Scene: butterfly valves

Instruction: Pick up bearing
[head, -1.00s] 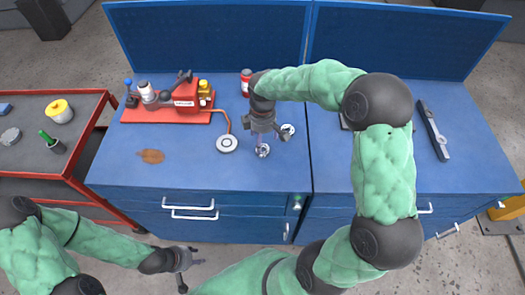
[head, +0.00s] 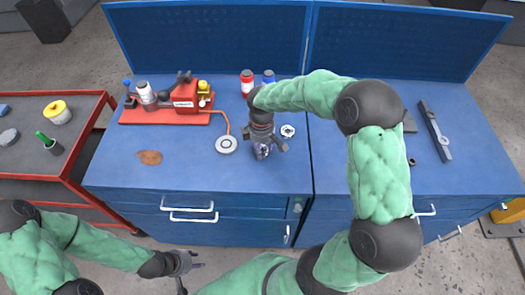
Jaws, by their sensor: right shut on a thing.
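My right gripper (head: 263,152) points down over the left cabinet's blue top and is shut on a small shiny metal part, which looks like a bearing (head: 262,150). The fingers hide most of this part, and I cannot tell whether it still touches the surface. A second small round metal part (head: 288,131) lies just right of the gripper, apart from it. My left gripper (head: 192,276) is low in front of the drawers, with its fingers apart and nothing between them.
A red pump rig (head: 186,96) on a tray stands at the back left, with a hose to a round disc (head: 226,144). A red can (head: 247,82) and a blue can (head: 269,77) stand behind the gripper. A brown stain (head: 149,157) marks the left. A grey bar (head: 434,130) lies right.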

